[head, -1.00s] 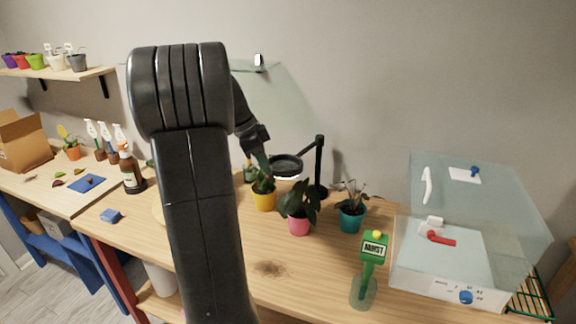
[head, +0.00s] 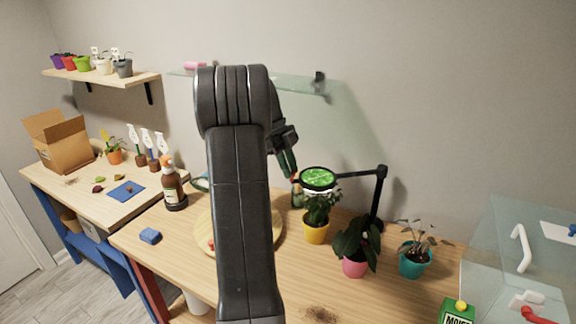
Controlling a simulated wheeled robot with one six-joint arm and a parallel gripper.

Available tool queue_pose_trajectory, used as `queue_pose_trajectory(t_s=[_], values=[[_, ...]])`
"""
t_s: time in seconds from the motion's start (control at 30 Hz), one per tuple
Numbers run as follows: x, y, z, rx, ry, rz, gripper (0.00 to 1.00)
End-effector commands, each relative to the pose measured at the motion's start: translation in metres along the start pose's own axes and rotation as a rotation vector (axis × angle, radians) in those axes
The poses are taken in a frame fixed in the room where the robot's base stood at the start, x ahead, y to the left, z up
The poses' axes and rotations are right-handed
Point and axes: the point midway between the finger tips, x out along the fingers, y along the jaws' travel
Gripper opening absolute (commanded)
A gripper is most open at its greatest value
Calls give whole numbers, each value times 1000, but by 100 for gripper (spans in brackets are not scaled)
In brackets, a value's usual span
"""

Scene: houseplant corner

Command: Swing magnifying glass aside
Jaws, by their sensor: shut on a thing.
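The magnifying glass (head: 318,178) is a round black-rimmed lens on a black jointed arm and post (head: 380,190). Green leaves show through the lens. It hangs in front of and above the plant in the yellow pot (head: 315,229). My gripper (head: 294,175) is at the left edge of the lens rim and is shut on it; the exact contact is small and partly hidden. My own arm covers the middle of the view.
A pink pot (head: 355,264) and a teal pot (head: 415,262) stand right of the yellow one. A round wooden board (head: 205,232) lies left, partly behind my arm. A brown spray bottle (head: 172,187) stands further left. A clear box (head: 520,240) is at the right.

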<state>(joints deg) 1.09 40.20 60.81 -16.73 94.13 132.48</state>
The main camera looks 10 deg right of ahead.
Motion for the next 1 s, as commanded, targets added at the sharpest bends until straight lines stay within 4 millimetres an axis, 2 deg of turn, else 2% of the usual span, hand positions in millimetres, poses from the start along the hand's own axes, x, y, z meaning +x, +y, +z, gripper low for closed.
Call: queue_pose_trajectory(t_s=[0.43,0.47,0.53,0.57,0.87,1.0], values=[[0,-1,-1,11,0,4,0],[0,-1,-1,11,0,4,25],[0,-1,-1,10,0,4,39],[0,-1,-1,10,0,4,42],[-1,-1,0,9,0,4,42],[-12,-1,0,9,-2,2,42]])
